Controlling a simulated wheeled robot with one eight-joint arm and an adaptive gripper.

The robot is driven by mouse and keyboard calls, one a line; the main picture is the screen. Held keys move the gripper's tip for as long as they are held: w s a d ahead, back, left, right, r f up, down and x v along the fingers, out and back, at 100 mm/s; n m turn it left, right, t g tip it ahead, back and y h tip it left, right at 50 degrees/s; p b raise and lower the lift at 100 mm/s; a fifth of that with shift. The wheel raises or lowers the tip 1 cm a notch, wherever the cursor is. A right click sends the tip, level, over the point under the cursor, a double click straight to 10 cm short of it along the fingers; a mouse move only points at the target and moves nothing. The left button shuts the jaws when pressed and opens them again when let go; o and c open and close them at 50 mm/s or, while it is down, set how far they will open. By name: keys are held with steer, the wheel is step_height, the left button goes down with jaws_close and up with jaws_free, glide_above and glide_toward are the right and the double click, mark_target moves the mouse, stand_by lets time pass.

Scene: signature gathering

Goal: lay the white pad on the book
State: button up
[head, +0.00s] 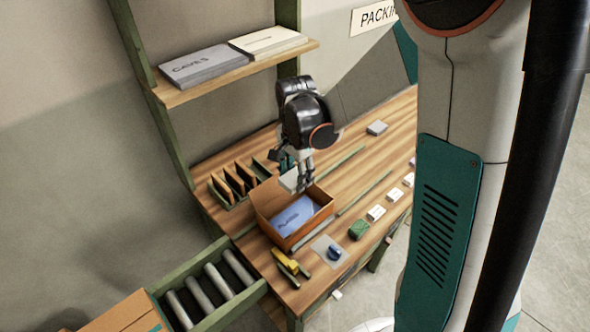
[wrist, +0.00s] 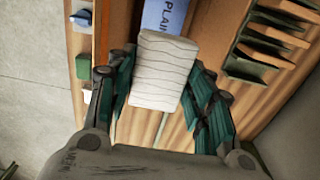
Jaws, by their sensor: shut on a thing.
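The white pad (wrist: 163,70), marked with wavy lines, sits between the two fingers of my gripper (wrist: 160,88) in the wrist view. In the head view the pad (head: 290,180) is held over the back edge of an open orange-brown box (head: 261,206). My gripper (head: 300,178) is shut on it. The blue book (head: 294,216) with pale lettering lies inside the box, in front of and below the pad. In the wrist view part of the book (wrist: 166,16) shows beyond the pad, which hides the rest.
A divided rack (head: 222,190) stands left of the box. A green block (head: 358,230), a blue item (head: 334,252) and a yellow tool (head: 288,263) lie around its front and right. A shelf with two books (head: 205,65) hangs behind. A roller conveyor (head: 218,283) is front left.

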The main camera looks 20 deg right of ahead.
steer(key=b, duration=1.1)
glide_toward(296, 216)
steer(key=shift+a+f, duration=0.1)
steer(key=shift+f, duration=2.5)
steer(key=shift+f+b, duration=0.65)
steer(key=shift+b, duration=0.05)
steer(key=o, duration=1)
steer(key=shift+c, duration=0.2)
steer(key=shift+r+p, duration=5.7)
steer(key=shift+r, duration=2.85)
steer(key=shift+s, duration=0.15)
